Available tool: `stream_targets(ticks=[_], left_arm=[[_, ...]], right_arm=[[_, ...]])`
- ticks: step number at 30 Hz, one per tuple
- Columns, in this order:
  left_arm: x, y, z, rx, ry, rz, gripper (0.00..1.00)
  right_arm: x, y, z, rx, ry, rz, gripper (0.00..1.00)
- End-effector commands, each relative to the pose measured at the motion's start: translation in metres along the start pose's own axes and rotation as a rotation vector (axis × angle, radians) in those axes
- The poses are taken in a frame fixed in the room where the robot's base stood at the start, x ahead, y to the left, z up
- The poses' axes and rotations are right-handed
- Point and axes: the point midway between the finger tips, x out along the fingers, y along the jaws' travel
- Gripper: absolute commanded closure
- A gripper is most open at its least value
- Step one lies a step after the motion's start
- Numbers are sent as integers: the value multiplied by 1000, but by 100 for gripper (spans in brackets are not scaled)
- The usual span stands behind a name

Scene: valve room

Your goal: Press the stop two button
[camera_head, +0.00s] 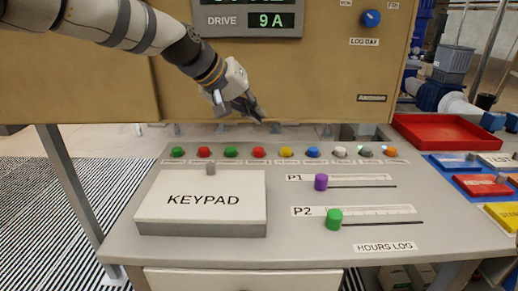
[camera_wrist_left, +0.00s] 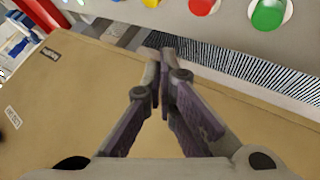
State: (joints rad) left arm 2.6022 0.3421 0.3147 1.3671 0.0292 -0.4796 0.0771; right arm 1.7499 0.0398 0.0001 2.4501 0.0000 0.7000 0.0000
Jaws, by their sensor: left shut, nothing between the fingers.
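Two red buttons sit in the row along the back of the grey console; their small labels are too small to read. One red button (camera_head: 204,152) is second from the left. The other red button (camera_head: 258,152) lies between a green button (camera_head: 231,152) and a yellow one (camera_head: 286,152); it also shows at the top edge of the left wrist view (camera_wrist_left: 203,5). My left gripper (camera_head: 258,112) is shut and empty, above and behind this red button and apart from it. Its closed fingers (camera_wrist_left: 164,58) show in the left wrist view. My right gripper is out of view.
A keypad box (camera_head: 202,200) with a closed lid stands at the console's front left. Purple (camera_head: 321,182) and green (camera_head: 334,219) slider knobs are to its right. A tan panel (camera_head: 320,85) rises behind the console. A red tray (camera_head: 447,132) is at the right.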

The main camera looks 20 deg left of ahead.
Motion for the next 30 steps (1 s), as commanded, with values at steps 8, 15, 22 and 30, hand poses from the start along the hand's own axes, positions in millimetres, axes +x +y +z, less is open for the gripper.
stream_targets(ticks=[8, 15, 22, 30], left_arm=[[27, -20, 20, -2, -4, -1, 100], [34, -25, 25, -1, -2, 0, 100], [34, -25, 25, -1, -1, 0, 100], [34, -25, 25, -1, -2, -1, 100]], right_arm=[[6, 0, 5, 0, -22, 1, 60], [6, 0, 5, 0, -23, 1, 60], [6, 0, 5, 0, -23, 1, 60], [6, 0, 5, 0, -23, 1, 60]])
